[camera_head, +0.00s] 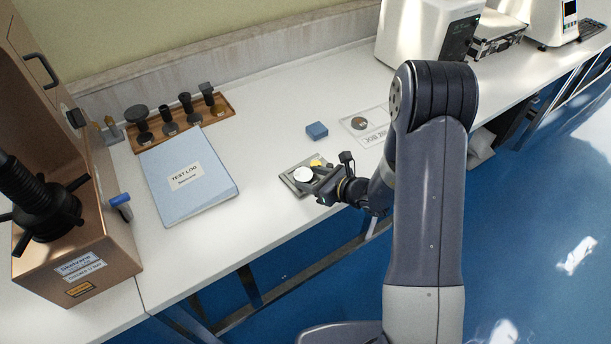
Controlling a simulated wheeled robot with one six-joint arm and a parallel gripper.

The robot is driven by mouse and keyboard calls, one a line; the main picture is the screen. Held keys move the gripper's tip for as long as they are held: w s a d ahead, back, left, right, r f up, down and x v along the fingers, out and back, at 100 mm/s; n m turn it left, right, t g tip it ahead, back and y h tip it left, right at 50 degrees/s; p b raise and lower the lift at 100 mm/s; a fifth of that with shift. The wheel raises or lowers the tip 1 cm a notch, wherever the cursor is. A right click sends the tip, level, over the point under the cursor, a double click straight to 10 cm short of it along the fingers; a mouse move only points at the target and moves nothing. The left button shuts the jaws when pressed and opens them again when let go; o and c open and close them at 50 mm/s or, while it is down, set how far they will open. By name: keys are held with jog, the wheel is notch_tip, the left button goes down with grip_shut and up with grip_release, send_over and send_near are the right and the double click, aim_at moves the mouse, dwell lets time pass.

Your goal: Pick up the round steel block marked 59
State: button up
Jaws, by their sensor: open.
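A small dark tray (288,181) lies near the bench's front edge, partly hidden by my gripper. A pale round disc (303,174) sits in it, with something yellow (317,162) beside it. A darker round disc (359,123) lies on a white printed sheet (375,137) farther back. No number can be read on either disc, so I cannot tell which is marked 59. My gripper (318,189) is open, low at the tray's right side, close to the pale disc. I cannot tell whether it touches anything.
A small blue block (317,131) stands behind the tray. A blue test log binder (187,176) and a wooden rack (181,123) of dark fittings are left. A brown tester (110,255) fills the far left. White machines stand back right. The bench between binder and tray is clear.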

jog(key=shift+f, duration=0.2)
jog(key=shift+c, duration=0.5)
jog(key=shift+s+f, duration=0.1)
jog(key=shift+f, duration=0.05)
jog(key=c, duration=0.7)
jog(key=shift+c, duration=0.2)
